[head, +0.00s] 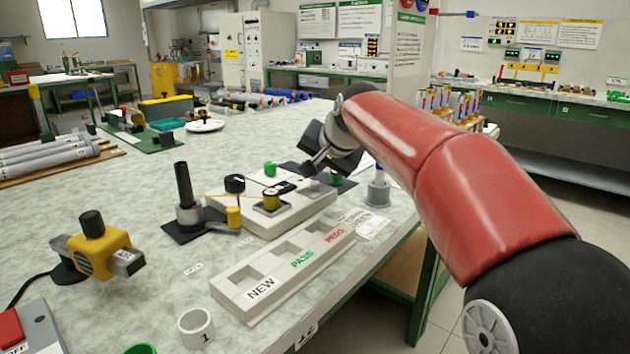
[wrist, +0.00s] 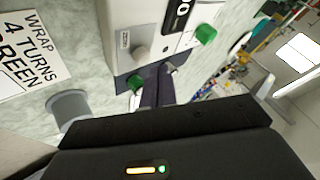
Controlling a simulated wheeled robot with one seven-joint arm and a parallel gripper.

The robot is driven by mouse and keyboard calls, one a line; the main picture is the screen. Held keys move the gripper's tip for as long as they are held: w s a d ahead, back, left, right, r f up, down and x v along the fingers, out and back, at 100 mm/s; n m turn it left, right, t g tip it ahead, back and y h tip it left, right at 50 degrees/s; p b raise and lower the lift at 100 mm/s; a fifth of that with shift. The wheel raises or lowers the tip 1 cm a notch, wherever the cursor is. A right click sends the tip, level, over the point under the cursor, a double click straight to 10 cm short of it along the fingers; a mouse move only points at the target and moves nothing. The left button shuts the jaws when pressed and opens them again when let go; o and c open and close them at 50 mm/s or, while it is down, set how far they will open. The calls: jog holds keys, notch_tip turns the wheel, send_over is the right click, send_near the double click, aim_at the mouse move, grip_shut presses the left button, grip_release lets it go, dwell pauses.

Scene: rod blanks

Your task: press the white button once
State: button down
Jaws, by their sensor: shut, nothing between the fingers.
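The white button is most likely the pale round knob (wrist: 141,53) beside a small label on the light grey device (wrist: 118,15), in the wrist view. My gripper (head: 306,170) is over the far right end of the device. Its dark fingers (wrist: 158,82) are shut and empty, just below the knob in the wrist view. I cannot tell whether they touch anything.
A labelled tray (head: 235,285) lies in front. A black post (head: 184,185) stands left.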

notch_tip(320, 180, up, 5)
jog(key=p, duration=0.4)
jog(key=shift+p, duration=0.3)
jog(key=shift+s, duration=0.1)
jog(key=s+d+f+n+g+h, duration=0.1)
jog(key=s+d+f, duration=0.5)
jog(key=s, duration=0.5)
jog(key=s+d+f+n+h, duration=0.1)
jog(key=s+d+f, duration=0.4)
jog(key=s, duration=0.6)
jog(key=s+d+f+n+g+h, duration=0.1)
jog(key=s+d+f, duration=0.5)
jog(key=s, duration=0.6)
jog(key=shift+d+f+g+h, duration=0.3)
jog(key=shift+f+h, duration=0.2)
jog(key=shift+h, duration=0.2)
jog(key=c, duration=2.2)
grip_release()
